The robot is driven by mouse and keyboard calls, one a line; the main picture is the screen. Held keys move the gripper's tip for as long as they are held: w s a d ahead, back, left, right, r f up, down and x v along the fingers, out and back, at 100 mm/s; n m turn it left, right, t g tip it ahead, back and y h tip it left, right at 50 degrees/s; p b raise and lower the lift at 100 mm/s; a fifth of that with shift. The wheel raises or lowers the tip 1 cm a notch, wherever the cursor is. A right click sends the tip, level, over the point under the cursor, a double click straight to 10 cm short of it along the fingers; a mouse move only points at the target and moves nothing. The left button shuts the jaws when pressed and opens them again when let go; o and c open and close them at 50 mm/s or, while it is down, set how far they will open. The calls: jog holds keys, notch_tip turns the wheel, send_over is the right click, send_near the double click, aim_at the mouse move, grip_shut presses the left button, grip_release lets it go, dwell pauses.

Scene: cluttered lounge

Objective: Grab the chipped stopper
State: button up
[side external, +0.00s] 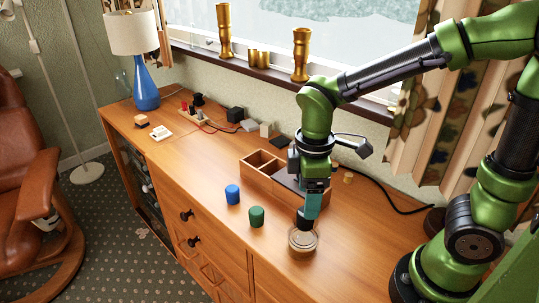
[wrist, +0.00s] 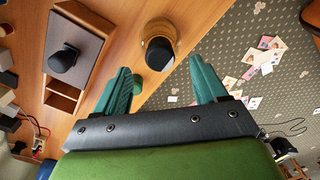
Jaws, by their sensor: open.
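No chip shows on any piece, so I cannot tell which is the chipped stopper. A black stopper-like piece (wrist: 161,55) stands in a round tan-rimmed jar (wrist: 155,27); the jar also shows in the side view (side external: 302,241). Another dark stopper-like piece (wrist: 63,59) rests on the grey-topped part of a wooden box (wrist: 91,32). My gripper (wrist: 165,72) is open and empty.
A green cylinder (side external: 256,216) and a blue cylinder (side external: 232,194) stand left of the jar near the cabinet's front edge. The wooden box (side external: 255,174) is behind them. A black cable (side external: 382,193) runs along the back right. The cabinet top (side external: 190,165) is clear at left centre.

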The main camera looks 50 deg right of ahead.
notch_tip(320, 180, down, 4)
jog(key=shift+f, duration=0.1)
jog(key=shift+w, duration=0.1)
jog(key=c, duration=1.1)
